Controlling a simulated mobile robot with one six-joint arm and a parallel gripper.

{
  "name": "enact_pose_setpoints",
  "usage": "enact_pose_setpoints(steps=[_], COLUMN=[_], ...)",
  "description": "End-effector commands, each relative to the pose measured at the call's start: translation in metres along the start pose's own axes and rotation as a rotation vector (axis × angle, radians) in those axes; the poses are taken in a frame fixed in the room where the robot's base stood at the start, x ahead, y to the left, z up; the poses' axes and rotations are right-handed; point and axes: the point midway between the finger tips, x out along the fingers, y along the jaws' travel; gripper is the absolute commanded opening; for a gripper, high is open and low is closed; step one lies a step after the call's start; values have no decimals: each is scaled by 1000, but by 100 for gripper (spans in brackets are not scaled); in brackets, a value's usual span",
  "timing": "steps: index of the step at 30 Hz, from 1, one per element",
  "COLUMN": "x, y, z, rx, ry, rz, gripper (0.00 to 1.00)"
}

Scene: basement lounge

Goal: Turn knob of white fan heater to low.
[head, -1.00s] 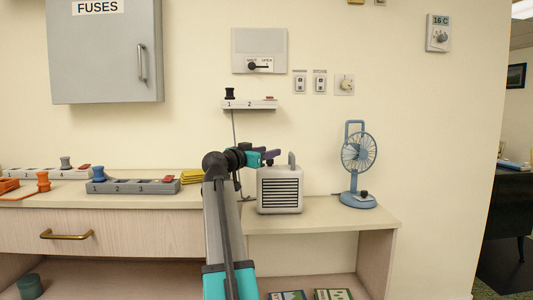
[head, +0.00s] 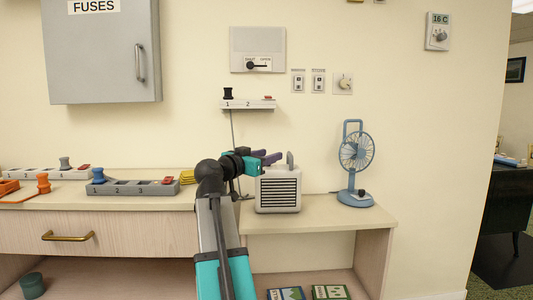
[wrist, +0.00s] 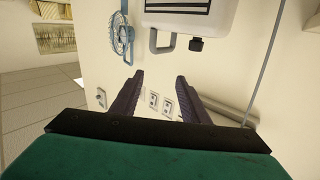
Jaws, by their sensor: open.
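The white fan heater (head: 278,190) stands on the counter with its dark slatted grille facing me and its grey handle on top. In the wrist view the heater (wrist: 188,22) is inverted at the top edge, and its black knob (wrist: 196,44) sticks out beside the handle. In the head view the knob is hidden behind my gripper. My gripper (head: 274,158) is at the heater's top left, with its purple fingers reaching right. In the wrist view my gripper (wrist: 160,77) has its fingers apart with nothing between them, short of the knob. The knob's setting cannot be read.
A blue desk fan (head: 356,165) stands to the right on the counter. A small shelf (head: 247,104) with a cord hanging down is above my gripper. The counter between heater and fan is clear.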

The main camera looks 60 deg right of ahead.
Motion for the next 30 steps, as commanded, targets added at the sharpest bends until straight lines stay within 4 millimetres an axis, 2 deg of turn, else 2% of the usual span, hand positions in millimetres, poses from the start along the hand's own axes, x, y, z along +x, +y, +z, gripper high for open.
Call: enact_pose_setpoints(steps=[15, 30], x=[-38, -44], y=[31, 36], z=[-6, -7], rx=[0, 0], ry=[0, 0], rz=[-1, 0], gripper=[41, 41])
